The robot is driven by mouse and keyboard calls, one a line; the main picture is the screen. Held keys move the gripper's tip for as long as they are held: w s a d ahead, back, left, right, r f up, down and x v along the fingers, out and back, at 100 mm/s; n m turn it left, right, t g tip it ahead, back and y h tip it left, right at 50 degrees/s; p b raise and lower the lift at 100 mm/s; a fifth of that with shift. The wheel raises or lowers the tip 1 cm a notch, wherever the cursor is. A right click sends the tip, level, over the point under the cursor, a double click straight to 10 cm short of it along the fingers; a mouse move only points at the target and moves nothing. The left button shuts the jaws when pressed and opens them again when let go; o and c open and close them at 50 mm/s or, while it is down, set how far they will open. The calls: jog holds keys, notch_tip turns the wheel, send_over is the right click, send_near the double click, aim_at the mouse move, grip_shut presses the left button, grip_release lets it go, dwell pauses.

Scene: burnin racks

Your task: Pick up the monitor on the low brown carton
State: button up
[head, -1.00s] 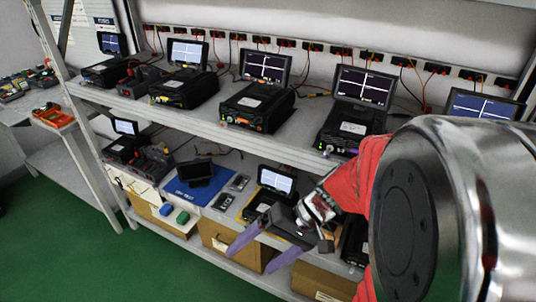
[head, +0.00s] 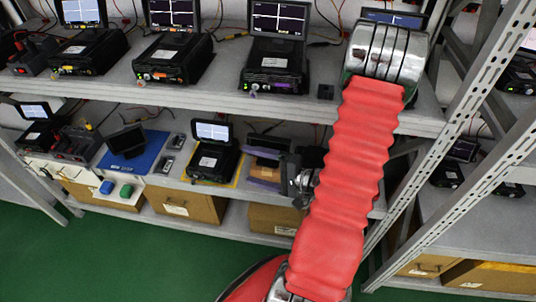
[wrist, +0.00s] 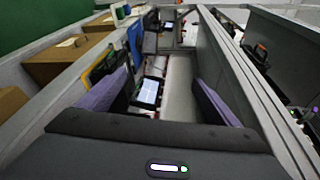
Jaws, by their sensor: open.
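In the head view, a dark flat panel (head: 270,142), seemingly the monitor, stands on the lower shelf just behind my gripper (head: 262,171). A small patch of brown (head: 268,164) shows under it between my fingers, perhaps the low carton; most of it is hidden. My gripper is open, its purple fingers pointing left along the shelf. In the wrist view my gripper (wrist: 165,98) has its fingers wide apart, with nothing clearly held. A lit screen (wrist: 149,92) shows beyond them. I cannot tell whether the fingers touch the panel.
A black unit with a lit screen (head: 212,132) sits left of my gripper on a yellow-edged mat. A dark monitor (head: 127,142) stands on a blue mat (head: 150,150). The upper shelf (head: 200,92) hangs overhead. Brown cartons (head: 277,219) sit beneath. A slotted post (head: 445,150) stands right.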

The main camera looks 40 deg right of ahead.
jog(key=s+d+f+m+h, duration=0.2)
jog(key=d+f+h, duration=0.2)
jog(key=d, duration=0.1)
jog(key=s+d+f+m+t+h, duration=0.1)
jog(key=s+d+f+m+h, duration=0.2)
jog(key=d, duration=0.3)
jog(key=shift+s+f+m+h, duration=0.3)
jog(key=shift+f+h, duration=0.05)
jog(key=shift+h, duration=0.25)
jog(key=shift+w, duration=0.1)
jog(key=w+f, duration=0.1)
jog(key=w, duration=0.7)
jog(key=shift+w+d, duration=0.15)
jog(key=shift+d, duration=0.3)
send_over(267, 164)
jog(key=shift+w+f, duration=0.15)
jog(key=shift+f, duration=0.15)
jog(key=c, duration=1.3)
